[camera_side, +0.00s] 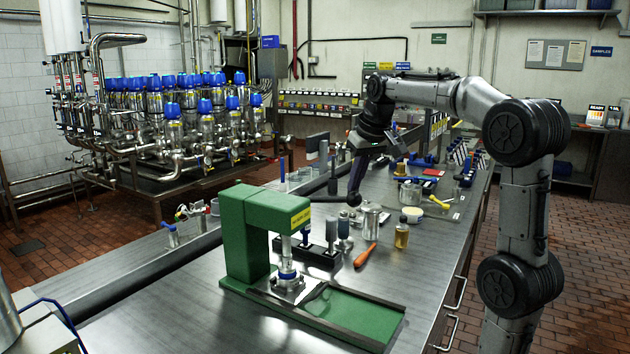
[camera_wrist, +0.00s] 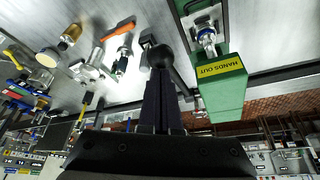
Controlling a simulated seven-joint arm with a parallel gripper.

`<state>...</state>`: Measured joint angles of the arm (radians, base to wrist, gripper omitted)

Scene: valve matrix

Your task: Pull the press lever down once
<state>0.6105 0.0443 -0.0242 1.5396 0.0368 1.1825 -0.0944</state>
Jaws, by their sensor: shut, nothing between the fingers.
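The green press (camera_side: 246,235) stands at the front of the steel bench, with a yellow label; its head with "HANDS OUT" also shows in the wrist view (camera_wrist: 222,90). A dark press lever (camera_side: 328,199) sticks out from its head to the right, roughly level, and ends in a round black knob (camera_side: 352,199). The knob shows in the wrist view (camera_wrist: 160,54) right at my fingertips. My gripper (camera_side: 355,190) points down at the knob, shut and empty; its fingers also show in the wrist view (camera_wrist: 160,80). I cannot tell whether they touch the knob.
An orange-handled tool (camera_side: 365,255), an amber bottle (camera_side: 402,233) and a metal can (camera_side: 372,219) stand or lie near the press. A black block with upright tools (camera_side: 315,254) sits behind it. A valve rack (camera_side: 190,115) stands at the back left.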

